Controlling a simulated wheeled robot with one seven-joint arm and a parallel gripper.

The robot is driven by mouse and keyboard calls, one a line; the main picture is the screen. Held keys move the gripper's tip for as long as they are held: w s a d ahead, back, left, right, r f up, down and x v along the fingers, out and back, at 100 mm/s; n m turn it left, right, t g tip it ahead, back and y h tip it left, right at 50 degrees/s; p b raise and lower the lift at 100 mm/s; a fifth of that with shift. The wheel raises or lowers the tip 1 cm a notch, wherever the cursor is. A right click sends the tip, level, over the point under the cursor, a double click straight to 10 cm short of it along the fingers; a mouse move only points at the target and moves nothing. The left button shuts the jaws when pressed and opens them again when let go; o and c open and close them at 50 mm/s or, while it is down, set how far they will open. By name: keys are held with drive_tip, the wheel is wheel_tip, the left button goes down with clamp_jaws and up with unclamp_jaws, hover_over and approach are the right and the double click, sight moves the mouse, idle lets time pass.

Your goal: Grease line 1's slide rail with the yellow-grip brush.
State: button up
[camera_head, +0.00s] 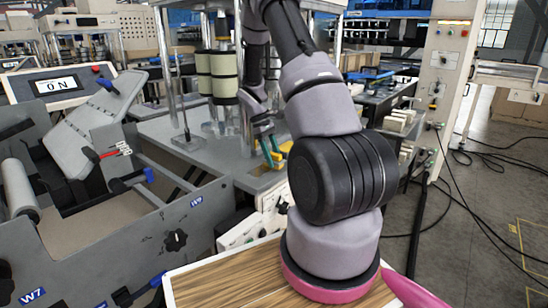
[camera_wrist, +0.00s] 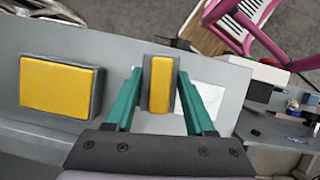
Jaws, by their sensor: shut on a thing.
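My gripper (camera_wrist: 160,77) has its two teal fingers on either side of a narrow yellow block with grey sides (camera_wrist: 161,84), which looks like the yellow grip of the brush. It is shut on this grip. No bristles show. In the head view my gripper (camera_head: 271,152) shows small, teal and yellow, above the grey bench beyond the machine on the left. Line 1's slide rail cannot be told for sure; no line number is readable.
A larger yellow pad in a grey frame (camera_wrist: 60,86) is left of my gripper in the wrist view. A wood-topped surface (camera_head: 235,280) is in front. Cables lie on the floor at right.

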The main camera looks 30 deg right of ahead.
sight(261, 173)
drive_tip(key=shift+w+a+f, duration=0.1)
drive_tip(key=shift+w+a, duration=0.15)
drive_tip(key=shift+a, duration=1.15)
drive_tip(key=shift+c, duration=0.6)
drive_tip(key=shift+s+a, duration=0.25)
drive_tip(key=shift+a, duration=0.8)
drive_tip(key=shift+s+a, duration=0.35)
drive_tip(key=shift+a, duration=0.2)
drive_tip(key=shift+s+a, duration=0.3)
drive_tip(key=shift+a, duration=0.2)
drive_tip(key=shift+s+a, duration=0.35)
drive_tip(key=shift+a, duration=0.45)
drive_tip(key=shift+s+a, duration=0.35)
drive_tip(key=shift+a, duration=0.4)
drive_tip(key=shift+w, duration=0.1)
